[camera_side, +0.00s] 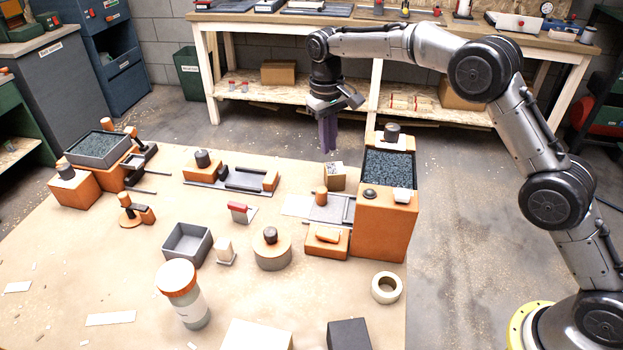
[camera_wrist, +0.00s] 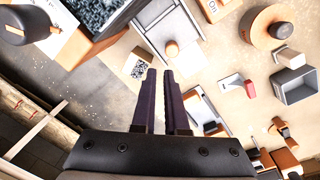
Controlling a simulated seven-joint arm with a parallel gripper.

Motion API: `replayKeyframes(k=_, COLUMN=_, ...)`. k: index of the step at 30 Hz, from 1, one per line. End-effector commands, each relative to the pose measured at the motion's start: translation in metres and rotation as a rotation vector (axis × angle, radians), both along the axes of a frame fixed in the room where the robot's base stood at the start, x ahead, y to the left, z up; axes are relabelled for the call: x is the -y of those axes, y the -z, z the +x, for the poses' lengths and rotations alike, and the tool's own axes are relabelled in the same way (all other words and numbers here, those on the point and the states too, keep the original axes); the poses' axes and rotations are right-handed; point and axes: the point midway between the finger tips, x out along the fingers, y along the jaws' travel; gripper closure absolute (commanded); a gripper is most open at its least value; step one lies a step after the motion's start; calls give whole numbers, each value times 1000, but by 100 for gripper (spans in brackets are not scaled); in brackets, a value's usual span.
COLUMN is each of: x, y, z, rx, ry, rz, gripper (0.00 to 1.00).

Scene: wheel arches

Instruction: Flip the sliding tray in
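The flat grey sliding tray (camera_side: 327,213) sits between low rails left of a tall orange box (camera_side: 383,233) in the side view. An orange cylindrical knob (camera_side: 321,197) stands on it. I take the same tray to be the pale grey plate (camera_wrist: 180,22) at the top of the wrist view, with the knob (camera_wrist: 171,49) near its lower edge. My gripper (camera_side: 328,150) hangs in the air beyond the tray, pointing down and touching nothing. In the wrist view its two dark purple fingers (camera_wrist: 164,74) are a small gap apart, with nothing between them.
A small box with a printed pattern (camera_side: 335,176) stands near the tray. A bin of dark granules (camera_side: 388,168) with a black knob tops the orange box. A lidded jar (camera_side: 182,292), tape roll (camera_side: 386,287) and grey open box (camera_side: 187,243) stand farther forward.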

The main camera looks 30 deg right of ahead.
Motion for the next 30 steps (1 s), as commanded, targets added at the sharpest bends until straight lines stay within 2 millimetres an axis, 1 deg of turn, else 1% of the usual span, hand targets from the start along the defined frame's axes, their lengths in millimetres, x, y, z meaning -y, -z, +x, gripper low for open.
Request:
replayKeyframes(k=1, x=5, y=1, z=2, rx=7, ry=85, rz=-41, gripper=100)
replayKeyframes(k=3, x=5, y=4, z=5, rx=26, ry=205, rz=-113, gripper=100)
replayKeyframes(k=5, x=0, y=7, z=7, rx=54, ry=298, rz=-177, gripper=100)
replayKeyframes(k=8, x=-18, y=14, z=11, rx=128, ry=434, rz=-285, gripper=100)
replayKeyframes(k=11, x=-49, y=23, z=13, rx=232, ry=529, rz=-383, gripper=100)
replayKeyframes(k=12, x=-67, y=27, z=13, rx=283, ry=547, rz=-418, gripper=100)
replayKeyframes(k=15, x=-108, y=38, z=8, rx=367, ry=519, rz=-469, gripper=100)
replayKeyframes(k=18, x=-137, y=48, z=-1, rx=381, ry=456, rz=-481, gripper=100)
replayKeyframes(k=20, x=-147, y=53, z=-6, rx=380, ry=437, rz=-480, gripper=100)
replayKeyframes(k=22, x=-151, y=55, z=-8, rx=379, ry=427, rz=-480, gripper=100)
replayKeyframes(k=24, x=-149, y=59, z=-7, rx=379, ry=425, rz=-479, gripper=100)
replayKeyframes(k=26, x=-145, y=64, z=-6, rx=377, ry=425, rz=-480, gripper=100)
replayKeyframes(k=30, x=-131, y=83, z=-1, rx=374, ry=425, rz=-481, gripper=100)
